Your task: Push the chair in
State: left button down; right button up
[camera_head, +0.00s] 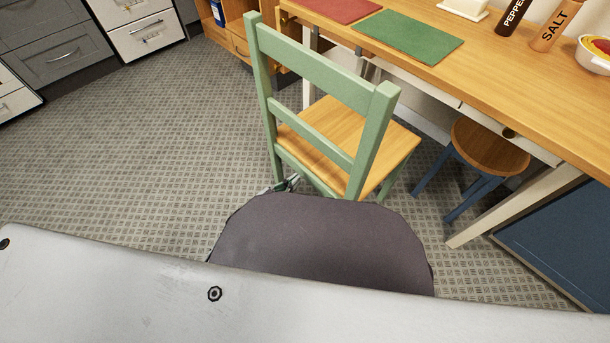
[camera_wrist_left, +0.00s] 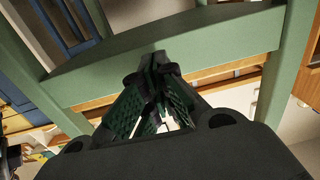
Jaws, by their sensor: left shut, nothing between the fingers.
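The chair has a green frame and a light wooden seat (camera_head: 390,139). It stands upright at the table (camera_head: 535,95), its back towards me and its seat on the table side. I cannot tell how far the seat reaches under the tabletop. My left gripper (camera_head: 289,184) is low by the left rear of the chair, partly hidden behind my own body. In the left wrist view the shut, empty fingers (camera_wrist_left: 160,65) point at a green chair rail (camera_wrist_left: 220,45) and overlap it. Whether they touch is unclear. My right gripper does not show.
A stool (camera_head: 488,147) with a wooden top and blue legs stands right of the chair, under the table edge. A white table leg (camera_head: 510,205) is beside it. The floor at left is clear.

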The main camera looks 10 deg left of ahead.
pick_arm(q)
jog(key=shift+x, duration=0.85)
jog(key=shift+w+d, duration=0.15)
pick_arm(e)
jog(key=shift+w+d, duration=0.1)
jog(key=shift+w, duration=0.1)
